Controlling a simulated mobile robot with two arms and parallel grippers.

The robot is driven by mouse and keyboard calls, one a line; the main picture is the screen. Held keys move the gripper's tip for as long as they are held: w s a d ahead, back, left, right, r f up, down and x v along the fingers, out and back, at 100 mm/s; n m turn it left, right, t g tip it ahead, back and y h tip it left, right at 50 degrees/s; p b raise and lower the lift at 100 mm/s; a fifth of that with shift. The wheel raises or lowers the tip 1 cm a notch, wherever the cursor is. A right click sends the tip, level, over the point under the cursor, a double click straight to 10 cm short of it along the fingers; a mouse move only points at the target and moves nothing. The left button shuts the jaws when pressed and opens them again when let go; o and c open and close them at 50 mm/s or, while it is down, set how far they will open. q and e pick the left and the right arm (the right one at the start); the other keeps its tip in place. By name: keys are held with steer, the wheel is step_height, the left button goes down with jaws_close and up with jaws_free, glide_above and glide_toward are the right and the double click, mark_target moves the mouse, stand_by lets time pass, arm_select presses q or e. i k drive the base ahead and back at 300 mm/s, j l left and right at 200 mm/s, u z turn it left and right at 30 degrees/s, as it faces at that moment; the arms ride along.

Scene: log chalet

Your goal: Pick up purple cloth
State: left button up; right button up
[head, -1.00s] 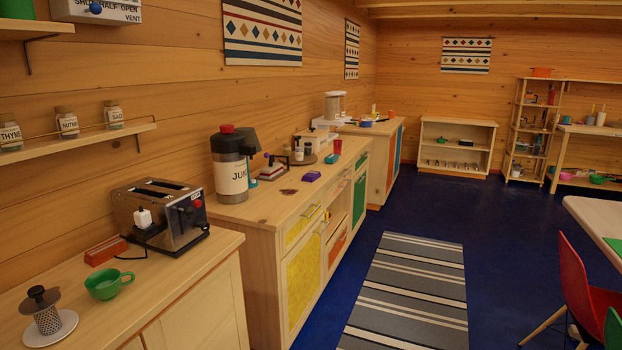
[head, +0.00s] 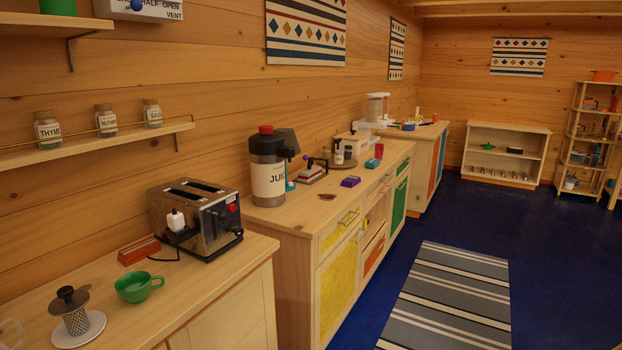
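A small purple block-like thing (head: 350,181) lies on the wooden counter (head: 300,222) to the right of the juice dispenser. It may be the folded purple cloth, but it is too small to tell. A flat dark reddish thing (head: 327,197) lies on the counter just in front of it. Neither of my grippers is in view.
The juice dispenser (head: 268,168), a red cup (head: 379,151) and a toaster (head: 197,218) stand on the counters. A green cup (head: 138,287) is on the nearer counter. Blue floor with a striped rug (head: 450,300) lies clear to the right of the cabinets.

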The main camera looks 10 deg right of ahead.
mark_target(351, 181)
steer(key=i+l+u, duration=0.2)
steer(key=i+l, duration=0.25)
steer(key=i+l+u, duration=0.2)
steer(key=i+l, duration=0.2)
steer(key=i+l+u, duration=0.2)
steer(key=i+l, duration=0.15)
steer(key=l, duration=0.35)
